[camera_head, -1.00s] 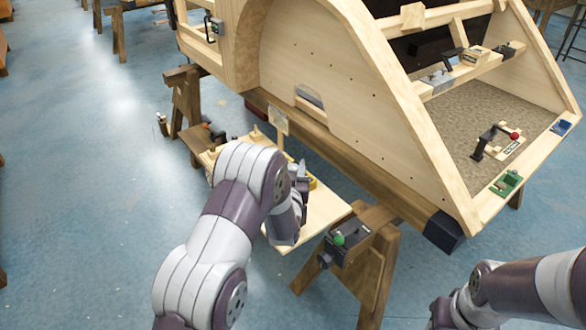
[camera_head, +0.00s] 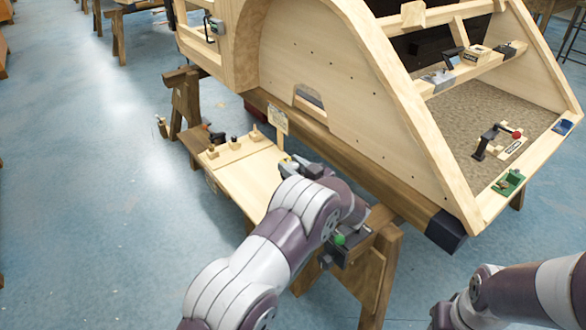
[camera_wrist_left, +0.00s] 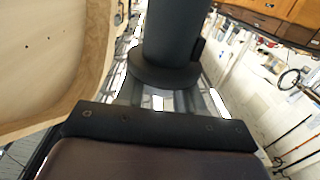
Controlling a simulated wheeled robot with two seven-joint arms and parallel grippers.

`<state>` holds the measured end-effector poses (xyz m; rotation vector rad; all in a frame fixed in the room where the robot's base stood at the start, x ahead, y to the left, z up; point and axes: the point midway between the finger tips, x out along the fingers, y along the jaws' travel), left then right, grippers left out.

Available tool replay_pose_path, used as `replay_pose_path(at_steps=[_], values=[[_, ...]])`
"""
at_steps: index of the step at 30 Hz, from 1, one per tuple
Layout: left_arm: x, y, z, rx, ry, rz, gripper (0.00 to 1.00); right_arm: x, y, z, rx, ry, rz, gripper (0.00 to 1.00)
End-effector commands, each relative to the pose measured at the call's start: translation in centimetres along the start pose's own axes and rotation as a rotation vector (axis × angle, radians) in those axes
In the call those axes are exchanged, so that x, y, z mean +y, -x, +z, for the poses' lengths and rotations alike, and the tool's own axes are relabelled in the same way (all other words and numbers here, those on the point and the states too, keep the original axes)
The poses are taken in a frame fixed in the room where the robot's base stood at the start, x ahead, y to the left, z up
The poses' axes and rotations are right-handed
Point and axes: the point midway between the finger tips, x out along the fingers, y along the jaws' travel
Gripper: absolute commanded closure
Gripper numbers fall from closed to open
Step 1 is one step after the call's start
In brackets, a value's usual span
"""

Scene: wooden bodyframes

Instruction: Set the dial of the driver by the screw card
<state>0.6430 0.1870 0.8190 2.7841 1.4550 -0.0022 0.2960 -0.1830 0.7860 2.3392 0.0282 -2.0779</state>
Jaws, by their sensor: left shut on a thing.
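My left gripper (camera_head: 312,172) is over the right end of the wooden shelf, mostly hidden by my own arm in the head view. In the left wrist view it is shut on a dark cylindrical body with a wide collar, which looks like the driver (camera_wrist_left: 172,45). The driver's dial and its setting cannot be made out. The screw card (camera_head: 278,118), a small upright card, stands at the shelf's back edge, left of the gripper; its print is too small to read. My right gripper (camera_head: 443,312) is low at the right, away from the shelf; its jaws are unclear.
The wooden shelf (camera_head: 238,178) holds several small pegs on its left part; its middle is bare. The wooden bodyframe (camera_head: 330,95) rises close behind it. Blue floor is free at left.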

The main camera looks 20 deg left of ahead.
Motion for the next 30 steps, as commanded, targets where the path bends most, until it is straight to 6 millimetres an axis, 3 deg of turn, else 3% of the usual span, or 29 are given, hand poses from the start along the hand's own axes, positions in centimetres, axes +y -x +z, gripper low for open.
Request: replay_pose_path(at_steps=[12,29,30], values=[[-0.02,-0.03,0.18,0.0,0.001,-0.182,0.93,0.0,-1.29,0.15,0.0,0.0,0.0,0.57],[-0.05,-0.06,0.0,0.002,0.0,-0.208,0.93,0.0,-1.38,0.16,0.0,0.0,0.0,0.57],[-0.05,-0.06,0.0,0.002,0.0,-0.208,0.53,0.0,-1.38,0.16,0.0,0.0,0.0,0.57]])
